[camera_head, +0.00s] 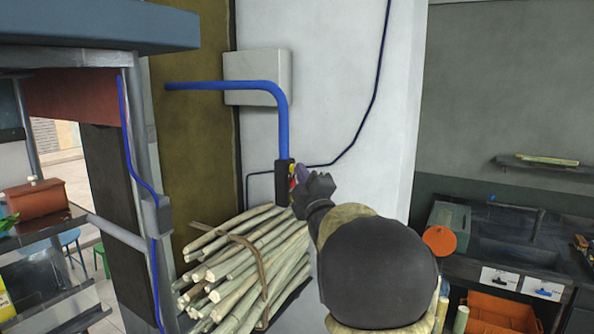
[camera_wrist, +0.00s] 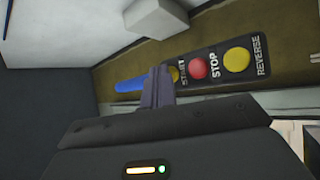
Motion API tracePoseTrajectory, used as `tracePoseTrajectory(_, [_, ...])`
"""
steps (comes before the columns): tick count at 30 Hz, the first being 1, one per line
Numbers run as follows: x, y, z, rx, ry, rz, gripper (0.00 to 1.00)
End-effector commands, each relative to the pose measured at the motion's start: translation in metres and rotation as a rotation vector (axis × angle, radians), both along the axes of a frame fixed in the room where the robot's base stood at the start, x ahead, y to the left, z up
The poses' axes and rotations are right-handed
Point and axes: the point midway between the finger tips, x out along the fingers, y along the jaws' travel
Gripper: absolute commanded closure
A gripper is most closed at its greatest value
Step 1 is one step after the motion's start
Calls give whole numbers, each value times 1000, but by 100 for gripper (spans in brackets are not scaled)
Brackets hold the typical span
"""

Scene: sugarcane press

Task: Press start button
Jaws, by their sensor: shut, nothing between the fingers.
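The dark button panel (camera_wrist: 219,63) carries the labels START, STOP and REVERSE in the wrist view. The start button (camera_wrist: 175,74) is a thin yellowish sliver beside the START label, mostly hidden behind my fingers. The red stop button (camera_wrist: 198,69) and the yellow reverse button (camera_wrist: 237,60) show clearly to its right. My gripper (camera_wrist: 160,70) is shut and empty, its tips over the start button's place in the picture. I cannot tell whether they touch it. In the head view my gripper (camera_head: 301,174) is close against the panel (camera_head: 283,171), covering part of it.
A blue pipe (camera_head: 283,120) comes down to the panel from above, in front of a grey wall box (camera_head: 270,75). A bundle of sugarcane (camera_head: 235,270) stands below and left of my gripper. A dark counter (camera_head: 500,255) is at the right.

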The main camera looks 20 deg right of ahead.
Motion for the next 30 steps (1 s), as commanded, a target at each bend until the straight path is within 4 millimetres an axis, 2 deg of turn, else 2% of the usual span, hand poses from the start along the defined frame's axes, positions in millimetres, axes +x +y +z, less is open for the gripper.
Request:
tracePoseTrajectory(7, [-10,-8,-3,0,0,-1,100])
tracePoseTrajectory(20, [-13,-10,-2,0,1,-2,100])
tracePoseTrajectory(30, [-34,-27,-3,0,-1,-3,100])
